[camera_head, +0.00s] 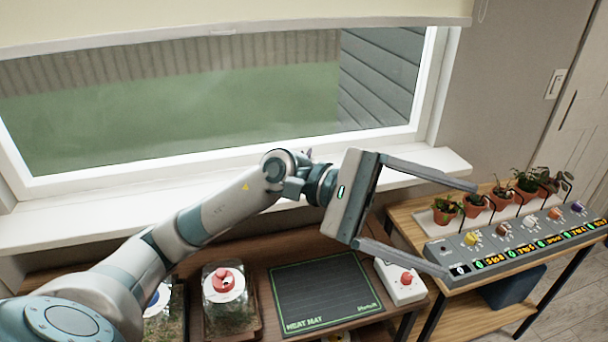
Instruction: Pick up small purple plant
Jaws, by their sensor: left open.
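Several small potted plants stand in a row on a white tray (424,217) on the right-hand table. They include a green one at the left end (445,210), one beside it (474,206), a middle one (501,198) and a darker-leaved one (527,184). I cannot tell for sure which is the purple plant. My left gripper (461,229) is open and empty, its fingers pointing right toward the left end of the row. Its upper fingertip overlaps the second plant in the picture; I cannot tell how far apart they are. My right gripper is out of view.
A grey control box (520,247) with coloured knobs and lit displays sits before the plants, with thin dark stakes or wires between. A heat mat (325,291), a white box with a red knob (400,280) and lidded jars (224,285) occupy the lower table.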

